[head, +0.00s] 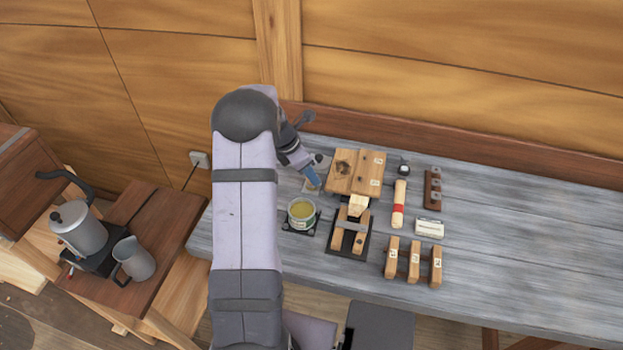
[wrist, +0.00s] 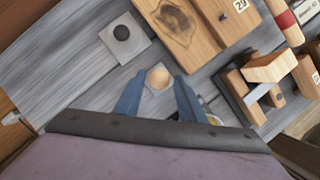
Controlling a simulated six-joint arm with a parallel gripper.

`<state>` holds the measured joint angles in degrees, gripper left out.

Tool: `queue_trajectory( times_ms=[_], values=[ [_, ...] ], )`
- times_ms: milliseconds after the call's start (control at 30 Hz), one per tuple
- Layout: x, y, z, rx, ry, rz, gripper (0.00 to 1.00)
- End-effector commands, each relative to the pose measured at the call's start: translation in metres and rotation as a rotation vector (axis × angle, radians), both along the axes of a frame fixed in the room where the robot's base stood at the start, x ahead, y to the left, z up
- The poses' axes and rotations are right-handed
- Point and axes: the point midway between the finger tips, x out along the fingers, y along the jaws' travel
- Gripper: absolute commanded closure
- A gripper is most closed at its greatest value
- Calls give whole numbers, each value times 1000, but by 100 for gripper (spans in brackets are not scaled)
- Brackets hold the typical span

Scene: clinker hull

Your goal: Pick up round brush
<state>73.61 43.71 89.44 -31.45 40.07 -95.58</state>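My gripper (head: 313,179) hangs over the left part of the grey bench. In the wrist view, the blue fingers of my gripper (wrist: 158,83) are open, one on each side of a round, pale wooden knob (wrist: 159,77). The knob is seen from above over a light grey square plate (wrist: 150,103); it may be the top of the round brush. No bristles show. I cannot tell whether the fingers touch it or how far above it they are. In the head view my arm and gripper hide it.
A tin with yellow contents (head: 301,213) stands close by. A knotted wooden block (head: 345,184) and a clamp-like wooden piece (head: 348,240) are to the right. A red-banded wooden piece (head: 398,205) lies farther right. Another plate with a black knob (wrist: 121,33) sits beyond the fingers.

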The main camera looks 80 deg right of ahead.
Motion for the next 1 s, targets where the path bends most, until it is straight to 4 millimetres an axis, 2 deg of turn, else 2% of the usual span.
queue_trajectory(
  times_ms=[267, 567, 700, 767, 800, 1000],
  values=[
    [-6, -7, -23, 0, 0, -1, 64],
    [-7, -8, -26, -2, 0, -1, 64],
    [-7, -8, -26, -2, 0, -1, 95],
    [-7, -8, -26, -2, 0, -1, 95],
    [-6, -8, -26, -2, -1, 0, 99],
    [-6, -8, -25, -2, -1, 0, 99]
  ],
)
